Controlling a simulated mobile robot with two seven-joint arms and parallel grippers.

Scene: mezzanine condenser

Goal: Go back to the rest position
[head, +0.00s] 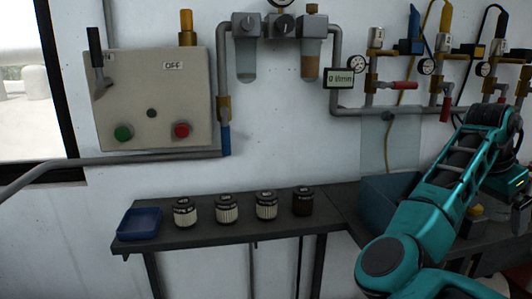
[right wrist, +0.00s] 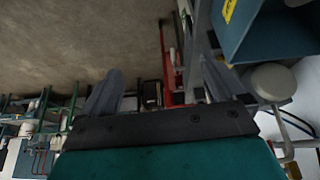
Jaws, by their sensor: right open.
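My right arm, teal and black, reaches up the right side of the head view and bends down at the right edge, where its wrist end is partly cut off. In the right wrist view my right gripper (right wrist: 160,92) shows two grey fingers spread wide apart, with nothing between them. It is over the right end of the bench area, apart from the wall fittings. My left arm and left gripper do not show.
A dark bench (head: 235,234) holds a blue tray (head: 139,224) and several filter cartridges (head: 228,211). A blue-grey bin (head: 385,200) stands close beside my right arm. Pipes, gauges and valves line the wall above it. A control box (head: 152,100) hangs at left.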

